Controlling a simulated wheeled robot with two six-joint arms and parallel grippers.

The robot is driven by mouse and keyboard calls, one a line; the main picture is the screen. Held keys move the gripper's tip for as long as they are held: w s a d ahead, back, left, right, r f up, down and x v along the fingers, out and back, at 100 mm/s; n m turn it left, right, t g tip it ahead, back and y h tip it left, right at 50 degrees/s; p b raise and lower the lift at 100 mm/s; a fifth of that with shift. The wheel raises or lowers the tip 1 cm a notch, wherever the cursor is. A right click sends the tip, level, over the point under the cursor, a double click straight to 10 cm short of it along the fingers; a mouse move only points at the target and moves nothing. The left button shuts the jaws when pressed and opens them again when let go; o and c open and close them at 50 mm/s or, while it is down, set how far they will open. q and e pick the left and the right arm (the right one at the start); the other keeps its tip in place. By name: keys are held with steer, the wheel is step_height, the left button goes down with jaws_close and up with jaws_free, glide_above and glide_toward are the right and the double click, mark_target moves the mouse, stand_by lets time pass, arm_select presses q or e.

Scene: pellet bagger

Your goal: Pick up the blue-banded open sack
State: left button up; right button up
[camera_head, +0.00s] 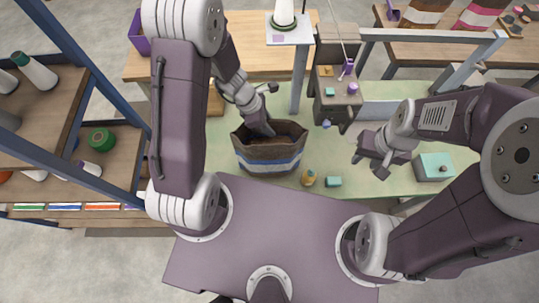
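The blue-banded open sack (268,164) stands upright on the pale green work surface in the middle of the head view. It is brown, with a blue band edged in white, and its mouth gapes upward with brown contents inside. My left gripper (262,130) reaches down from above at the far rim of the sack, its tips over or in the mouth. Whether its fingers grip the rim is hidden. My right gripper (370,166) hangs empty to the right of the sack, well apart from it, with its fingers spread.
A small yellow-brown object (308,178) and a teal block (333,182) lie just right of the sack. A teal-topped box (434,166) is further right. A grey machine (337,80) and a scale post (297,85) stand behind. Shelving (105,150) stands left.

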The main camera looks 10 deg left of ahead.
arm_select(q)
steer(key=shift+s, duration=0.1)
steer(key=shift+c, duration=0.7)
steer(key=shift+a, duration=0.1)
jaws_close()
stand_by(0.5)
